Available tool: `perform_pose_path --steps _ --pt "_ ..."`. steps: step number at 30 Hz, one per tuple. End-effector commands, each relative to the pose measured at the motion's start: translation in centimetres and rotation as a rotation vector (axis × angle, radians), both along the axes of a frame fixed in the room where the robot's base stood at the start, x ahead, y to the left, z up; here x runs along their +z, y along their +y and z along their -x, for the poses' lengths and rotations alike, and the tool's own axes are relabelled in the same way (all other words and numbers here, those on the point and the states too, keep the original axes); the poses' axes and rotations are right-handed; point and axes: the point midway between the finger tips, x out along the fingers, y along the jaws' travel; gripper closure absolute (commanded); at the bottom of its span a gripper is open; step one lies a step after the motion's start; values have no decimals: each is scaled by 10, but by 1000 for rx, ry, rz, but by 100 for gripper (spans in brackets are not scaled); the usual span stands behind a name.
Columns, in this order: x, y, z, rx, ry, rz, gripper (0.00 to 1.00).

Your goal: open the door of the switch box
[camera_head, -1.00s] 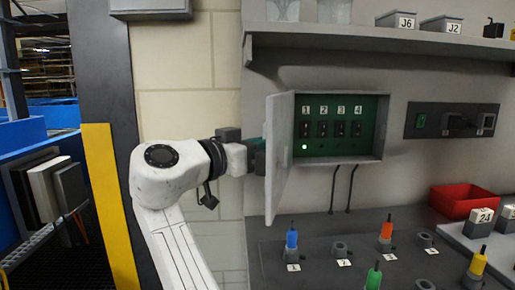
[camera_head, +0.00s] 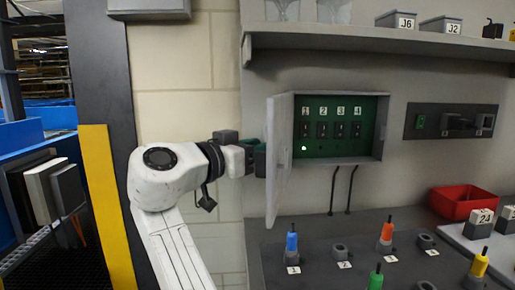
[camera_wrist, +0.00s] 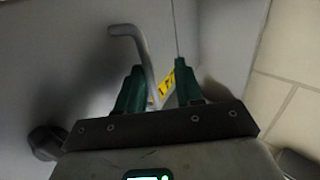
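The switch box (camera_head: 340,160) on the wall stands open. Its grey door (camera_head: 280,160) is swung out to the left, roughly square to the box, and shows the green panel with switches 1 to 4 and a lit green lamp. My gripper (camera_head: 262,158) is on the outer side of the door, close to it; the door partly hides the fingertips in the head view. In the wrist view, my gripper's green fingers (camera_wrist: 160,82) stand apart. A bent grey handle (camera_wrist: 143,55) reaches down between them, with a yellow label behind. I cannot tell whether a finger touches the handle.
A shelf (camera_head: 380,45) runs above the box. Below is a grey bench (camera_head: 320,270) with coloured plugs in sockets and a red bin (camera_head: 462,202) at right. A yellow and black post (camera_head: 108,200) stands left of my arm.

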Motion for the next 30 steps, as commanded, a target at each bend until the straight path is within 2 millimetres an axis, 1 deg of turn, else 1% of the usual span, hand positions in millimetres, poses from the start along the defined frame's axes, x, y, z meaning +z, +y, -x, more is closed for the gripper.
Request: perform_pose_path --steps 4,7,15,21,25,30 --pt "1 4 4 1 -2 1 64" --pt "0 13 12 1 -2 1 64" --pt "0 51 47 3 -1 2 64" --pt "0 70 67 2 0 0 64" --pt "0 76 73 1 0 0 64" --pt "0 78 75 0 0 0 64"
